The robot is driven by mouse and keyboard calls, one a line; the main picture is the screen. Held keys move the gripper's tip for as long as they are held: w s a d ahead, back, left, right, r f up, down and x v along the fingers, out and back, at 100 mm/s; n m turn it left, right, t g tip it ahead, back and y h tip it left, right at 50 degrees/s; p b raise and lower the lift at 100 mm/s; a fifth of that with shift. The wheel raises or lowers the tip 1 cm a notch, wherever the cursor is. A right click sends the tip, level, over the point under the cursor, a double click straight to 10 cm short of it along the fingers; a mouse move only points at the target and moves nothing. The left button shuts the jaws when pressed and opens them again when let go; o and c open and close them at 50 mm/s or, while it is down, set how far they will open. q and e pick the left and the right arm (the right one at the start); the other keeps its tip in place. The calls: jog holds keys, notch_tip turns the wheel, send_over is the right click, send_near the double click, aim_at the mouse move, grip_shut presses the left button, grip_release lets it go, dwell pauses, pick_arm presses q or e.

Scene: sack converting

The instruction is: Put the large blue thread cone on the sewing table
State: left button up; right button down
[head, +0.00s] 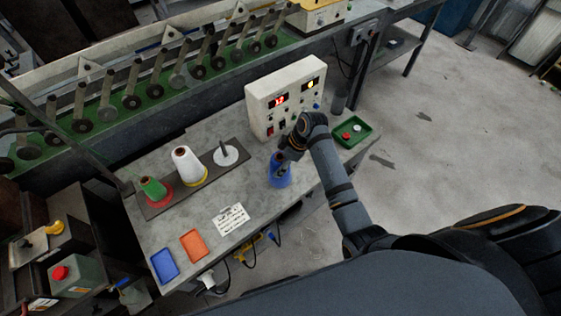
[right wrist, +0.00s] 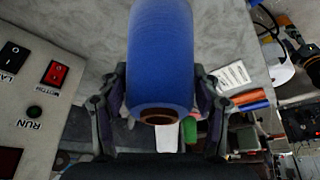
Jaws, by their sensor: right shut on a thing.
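The large blue thread cone (head: 280,174) is in my right gripper (head: 286,154), over the grey sewing table (head: 250,193) near its front edge. In the right wrist view the blue cone (right wrist: 161,60) fills the upper middle, with its brown core end facing the camera. The fingers of my right gripper (right wrist: 161,88) close on it from both sides. I cannot tell whether the cone's base touches the tabletop. My left gripper is not in view.
A control box (head: 287,99) stands behind my gripper. A green tray (head: 348,134), blue tray (head: 165,265), orange tray (head: 193,246) and paper (head: 230,219) lie around.

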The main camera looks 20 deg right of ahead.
jog(key=shift+c, duration=1.5)
grip_release()
jog(key=b+v, duration=0.1)
jog(key=v, duration=1.1)
jog(key=shift+r, duration=0.1)
